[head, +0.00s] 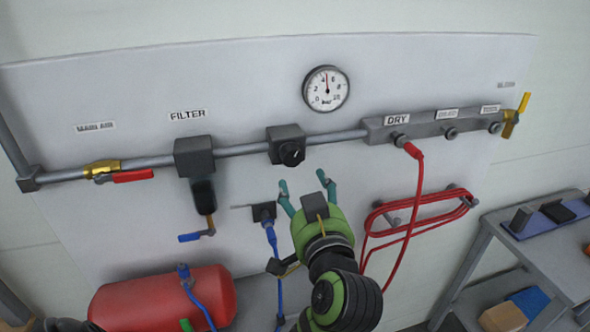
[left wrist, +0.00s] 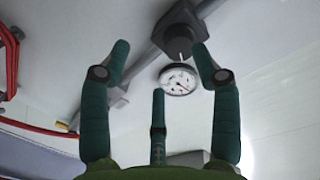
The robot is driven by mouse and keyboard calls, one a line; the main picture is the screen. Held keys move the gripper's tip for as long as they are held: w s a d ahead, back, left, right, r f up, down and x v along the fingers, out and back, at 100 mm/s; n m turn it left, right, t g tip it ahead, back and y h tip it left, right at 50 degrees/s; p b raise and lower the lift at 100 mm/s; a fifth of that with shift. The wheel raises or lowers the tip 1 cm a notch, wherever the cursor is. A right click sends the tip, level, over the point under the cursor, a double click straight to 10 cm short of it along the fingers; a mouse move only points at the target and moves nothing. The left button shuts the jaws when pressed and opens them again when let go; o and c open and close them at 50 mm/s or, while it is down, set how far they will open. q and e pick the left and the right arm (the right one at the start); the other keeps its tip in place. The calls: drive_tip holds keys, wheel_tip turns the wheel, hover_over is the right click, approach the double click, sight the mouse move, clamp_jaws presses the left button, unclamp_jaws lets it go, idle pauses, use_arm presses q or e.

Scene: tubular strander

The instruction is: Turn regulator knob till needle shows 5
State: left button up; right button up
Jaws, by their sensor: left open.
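The regulator (head: 286,138) is a dark block on the grey pipe with a round black knob (head: 292,153) on its front. Above it is a round white gauge (head: 326,88) marked in bar; its red needle points almost straight up, between 4 and 6. My left gripper (head: 303,183) is open and empty, just below the knob and apart from it. In the left wrist view, its green fingers (left wrist: 160,65) are spread, with the knob (left wrist: 179,47) and the gauge (left wrist: 178,79) beyond the tips. My right gripper is not in view.
A filter (head: 194,157) hangs left of the regulator. A manifold with a DRY label (head: 397,120) is on the right. A red hose (head: 417,205) hangs close to my left arm. A blue hose (head: 271,238) and a red tank (head: 165,300) are below. A shelf (head: 515,250) stands at right.

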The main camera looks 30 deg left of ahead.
sight(293, 158)
use_arm(q)
drive_tip(key=shift+n+y, duration=0.4)
drive_tip(key=shift+y, duration=0.1)
drive_tip(key=w+a+r+p, duration=0.2)
drive_tip(key=a, duration=0.1)
drive_tip(key=w+a+p, duration=0.1)
drive_tip(key=shift+w+a+r+p, duration=0.35)
drive_tip(key=shift+a+r+p, duration=0.05)
drive_tip(key=shift+w+a+f, duration=0.15)
drive_tip(key=shift+w+a, duration=0.1)
drive_tip(key=c, duration=1.1)
